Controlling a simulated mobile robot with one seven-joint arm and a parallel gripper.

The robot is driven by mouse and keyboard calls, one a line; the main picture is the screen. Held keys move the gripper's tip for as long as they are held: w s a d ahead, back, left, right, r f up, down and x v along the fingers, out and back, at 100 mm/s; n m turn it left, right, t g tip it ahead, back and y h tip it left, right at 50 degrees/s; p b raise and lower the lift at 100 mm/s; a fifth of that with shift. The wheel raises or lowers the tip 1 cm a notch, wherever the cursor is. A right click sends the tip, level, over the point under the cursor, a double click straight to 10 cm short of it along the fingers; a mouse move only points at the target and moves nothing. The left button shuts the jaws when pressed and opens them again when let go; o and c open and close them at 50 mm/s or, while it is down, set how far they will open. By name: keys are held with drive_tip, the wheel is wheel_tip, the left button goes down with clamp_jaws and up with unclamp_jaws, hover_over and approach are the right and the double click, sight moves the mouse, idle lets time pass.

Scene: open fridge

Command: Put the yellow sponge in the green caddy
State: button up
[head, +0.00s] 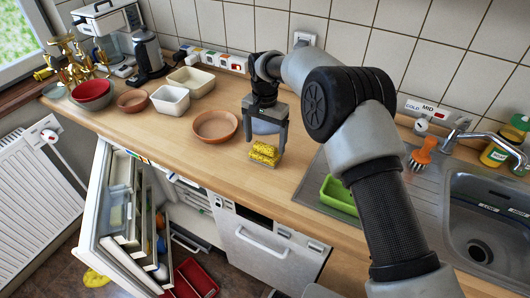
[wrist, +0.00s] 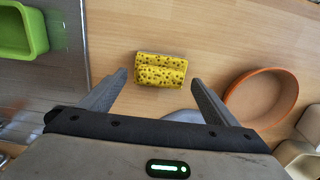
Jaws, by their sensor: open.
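The yellow sponge (head: 264,153) lies on the wooden counter near its front edge; it has dark speckles in the wrist view (wrist: 161,70). My gripper (head: 265,160) points down over the sponge. In the wrist view my gripper (wrist: 161,78) is open, with the sponge just ahead of and between the fingertips, and no contact is clear. The green caddy (head: 338,194) sits on the steel drainboard to the right of the sponge, partly hidden by my arm in the head view. Its corner shows at the upper left of the wrist view (wrist: 22,32).
A terracotta bowl (head: 214,127) stands close to the left of my gripper. White containers (head: 170,101) and a red bowl (head: 91,90) stand farther left. The sink (head: 485,225), an orange brush (head: 422,153) and a tap (head: 470,137) are at right.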

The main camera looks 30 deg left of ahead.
sight(265, 146)
drive_tip(key=shift+f, duration=0.75)
drive_tip(key=c, duration=1.2)
wheel_tip(265, 146, up, 10)
drive_tip(key=d+r+b, duration=0.2)
drive_tip(key=d, duration=1.2)
drive_tip(key=s+d+b, duration=0.1)
drive_tip(key=s+d, duration=0.3)
drive_tip(key=d, duration=1)
drive_tip(key=shift+s+d+f, duration=0.1)
drive_tip(key=shift+d+f, duration=0.05)
drive_tip(key=shift+f, duration=2.6)
drive_tip(key=shift+s+d+f, duration=0.1)
drive_tip(key=shift+f, duration=2.6)
